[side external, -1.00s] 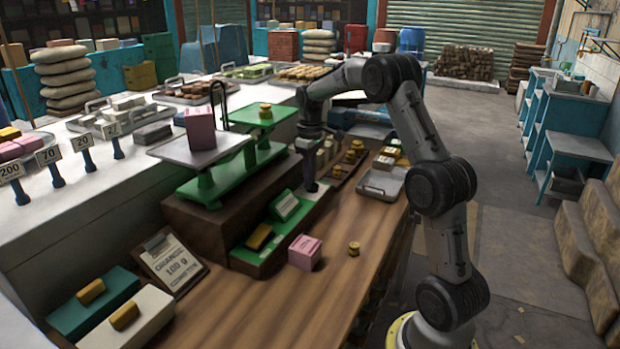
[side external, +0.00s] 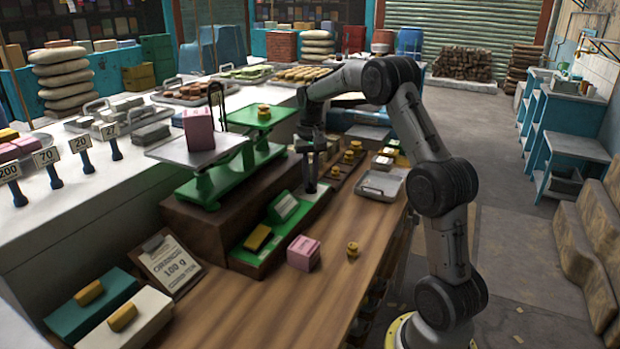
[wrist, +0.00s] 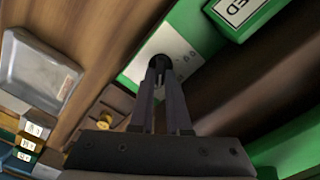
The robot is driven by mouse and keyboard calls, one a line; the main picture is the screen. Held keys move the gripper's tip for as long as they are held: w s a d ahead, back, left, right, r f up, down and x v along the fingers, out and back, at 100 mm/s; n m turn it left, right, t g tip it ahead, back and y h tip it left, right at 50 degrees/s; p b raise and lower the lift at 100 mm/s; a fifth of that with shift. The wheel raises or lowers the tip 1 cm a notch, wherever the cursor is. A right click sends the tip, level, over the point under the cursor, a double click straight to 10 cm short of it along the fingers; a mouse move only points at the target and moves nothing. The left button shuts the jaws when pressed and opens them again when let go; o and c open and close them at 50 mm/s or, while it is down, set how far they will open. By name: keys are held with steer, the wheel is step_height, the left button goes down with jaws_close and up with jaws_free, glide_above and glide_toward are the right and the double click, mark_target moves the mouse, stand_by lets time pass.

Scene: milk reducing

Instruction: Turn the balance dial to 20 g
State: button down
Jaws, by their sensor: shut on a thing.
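The green balance (side external: 215,183) stands on a dark wooden base. A pink block (side external: 199,129) sits on its grey left pan, and small brass weights (side external: 263,110) sit on its green right pan. The dial (wrist: 157,57) is a dark round knob on a pale marked plate (wrist: 180,46) in the wrist view. My gripper (wrist: 160,66) points down over the plate, shut on the dial knob. In the side view my gripper (side external: 311,186) is at the right end of the green strip and hides the dial. The dial's reading is not legible.
A green sign (side external: 283,207) stands left of my gripper. Brass weights (side external: 349,157) and a metal tray (side external: 380,184) lie to the right. A pink cube (side external: 303,252) and a brass weight (side external: 352,249) stand in front.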

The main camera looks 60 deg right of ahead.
mark_target(311, 182)
steer(key=shift+m, duration=0.5)
steer(key=shift+r, duration=0.1)
steer(key=c, duration=0.9)
jaws_free()
step_height(311, 182, up, 14)
steer(key=shift+f, duration=0.15)
